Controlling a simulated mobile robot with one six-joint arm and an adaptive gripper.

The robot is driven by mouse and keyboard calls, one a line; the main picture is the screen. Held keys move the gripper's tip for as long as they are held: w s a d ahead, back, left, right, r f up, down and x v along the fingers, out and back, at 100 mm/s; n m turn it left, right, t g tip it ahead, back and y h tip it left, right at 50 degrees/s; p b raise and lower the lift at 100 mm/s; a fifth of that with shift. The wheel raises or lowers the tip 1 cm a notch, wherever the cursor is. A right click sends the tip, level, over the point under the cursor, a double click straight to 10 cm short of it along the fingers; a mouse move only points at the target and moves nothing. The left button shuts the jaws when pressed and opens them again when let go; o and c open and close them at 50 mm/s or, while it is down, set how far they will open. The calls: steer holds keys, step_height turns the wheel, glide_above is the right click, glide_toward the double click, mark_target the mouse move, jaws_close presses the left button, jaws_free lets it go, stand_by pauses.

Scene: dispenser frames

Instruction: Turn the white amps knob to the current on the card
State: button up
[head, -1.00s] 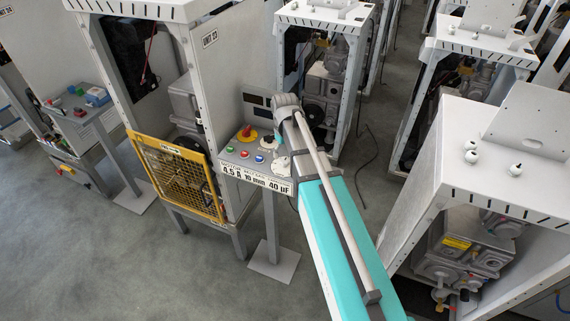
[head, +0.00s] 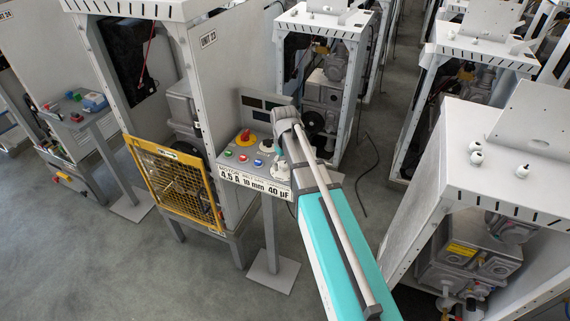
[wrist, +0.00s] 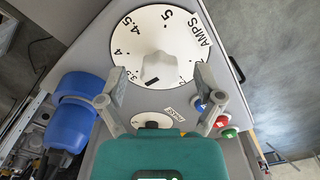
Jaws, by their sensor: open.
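The white amps knob (wrist: 157,66) sits at the middle of a round white dial (wrist: 178,45) marked AMPS, with numbers around its rim. A short black mark shows at the knob's lower edge in the wrist view, pointing down and slightly left, away from the 5 at the top. My gripper (wrist: 160,78) is open, one finger on each side of the knob's lower part, with gaps to it. In the head view the card (head: 254,185) on the panel front reads 4,5 A, 10 mm, 40 µF. My arm covers part of the panel there.
A smaller white dial (wrist: 150,121) lies partly under my gripper. Red (wrist: 228,132), green and blue buttons stand right of it. A large blue part (wrist: 78,110) is at the left. A yellow mesh guard (head: 172,183) stands left of the panel in the head view.

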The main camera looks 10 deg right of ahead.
steer(key=c, duration=1.1)
steer(key=shift+c, duration=0.2)
steer(key=shift+m, duration=0.4)
steer(key=m, duration=0.7)
steer(key=shift+m, duration=0.4)
steer(key=m, duration=0.4)
steer(key=shift+a+m, duration=0.1)
steer(key=shift+m, duration=0.2)
steer(key=m, duration=0.4)
steer(key=shift+m, duration=0.3)
